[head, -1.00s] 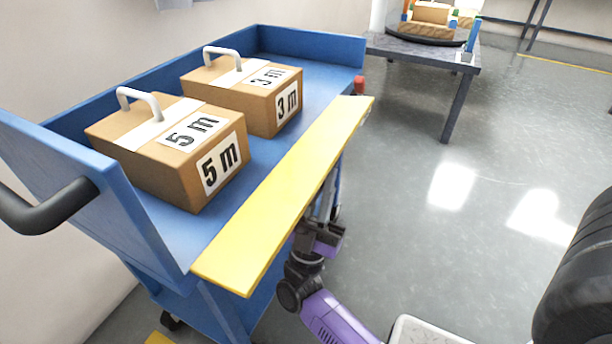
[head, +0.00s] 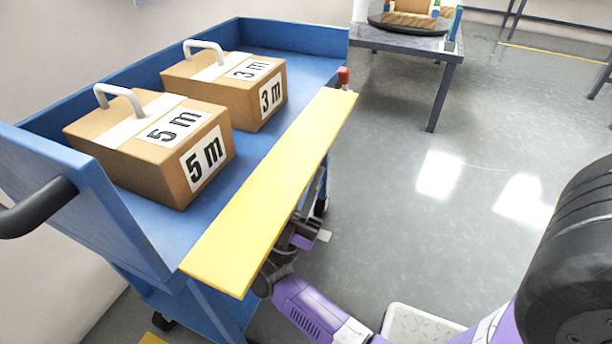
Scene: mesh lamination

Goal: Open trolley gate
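The blue trolley (head: 110,212) stands at the left. Its yellow gate (head: 270,195) runs along the near long side and lies tilted outward, close to flat, at the level of the trolley's deck. A red-topped part (head: 344,77) shows at the gate's far end. My gripper (head: 318,237) is just right of and below the gate's outer edge. The gate hides part of it, and its fingers are too small and covered to tell open from shut. I cannot tell whether it touches the gate.
Two cardboard boxes with white handles, marked 5 m (head: 150,150) and 3 m (head: 225,90), sit on the trolley deck. A grey table (head: 400,42) stands beyond.

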